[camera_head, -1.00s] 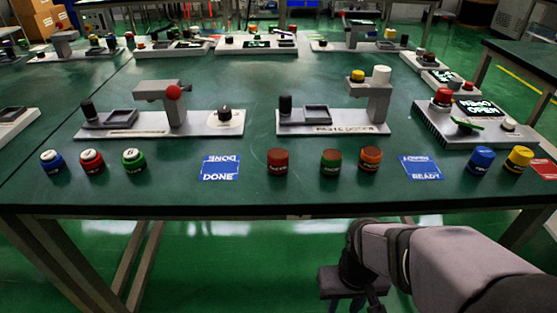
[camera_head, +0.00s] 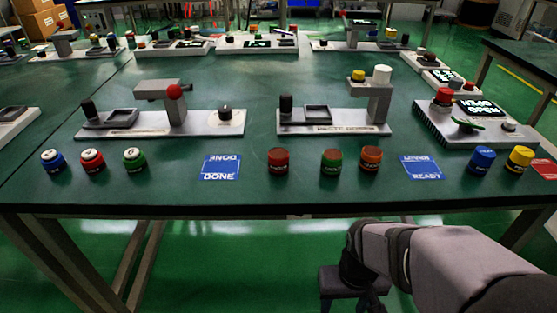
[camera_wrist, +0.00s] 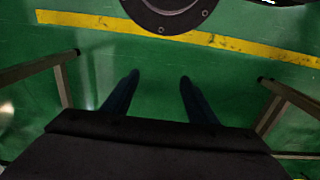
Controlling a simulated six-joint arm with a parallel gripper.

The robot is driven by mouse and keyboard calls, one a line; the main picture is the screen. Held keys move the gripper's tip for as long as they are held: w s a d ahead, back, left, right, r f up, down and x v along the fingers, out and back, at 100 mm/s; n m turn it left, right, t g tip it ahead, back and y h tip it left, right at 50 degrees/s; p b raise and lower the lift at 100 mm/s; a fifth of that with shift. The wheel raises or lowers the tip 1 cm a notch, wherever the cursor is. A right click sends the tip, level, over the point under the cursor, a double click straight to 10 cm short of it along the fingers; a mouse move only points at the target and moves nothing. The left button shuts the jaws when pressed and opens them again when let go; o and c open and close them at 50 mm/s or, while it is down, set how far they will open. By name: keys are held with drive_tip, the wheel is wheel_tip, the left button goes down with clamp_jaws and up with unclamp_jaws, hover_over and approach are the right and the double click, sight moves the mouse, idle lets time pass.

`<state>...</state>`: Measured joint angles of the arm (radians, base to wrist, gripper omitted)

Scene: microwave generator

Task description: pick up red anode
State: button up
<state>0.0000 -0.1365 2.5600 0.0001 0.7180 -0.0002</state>
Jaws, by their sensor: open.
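A dark red cylinder with a dark band (camera_head: 278,160) stands upright near the front edge of the green table. A red cylinder with a white top (camera_head: 93,161) stands farther left, between a blue one and a green one. The lettering is too small to tell which is the red anode. My gripper (camera_wrist: 158,80) is open and empty in the wrist view, with two dark fingers apart over green floor. In the head view my arm hangs in front of the table's front edge, to the right of the dark red cylinder and below table height.
Grey fixtures (camera_head: 332,122) stand behind. The table's front edge (camera_head: 250,208) lies between my arm and the cylinders.

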drive_tip(key=shift+r, duration=0.15)
wheel_tip(320, 180, up, 38)
drive_tip(key=p, duration=4.3)
hover_over(279, 153)
drive_tip(key=shift+a, duration=0.25)
drive_tip(key=shift+s+r+m, duration=0.15)
drive_tip(key=shift+m, duration=0.65)
drive_tip(key=shift+d+f+p, duration=0.15)
drive_tip(key=shift+f+p, duration=0.65)
drive_tip(key=shift+f, duration=1)
drive_tip(key=shift+f+p, duration=0.55)
drive_tip(key=shift+f, duration=1.35)
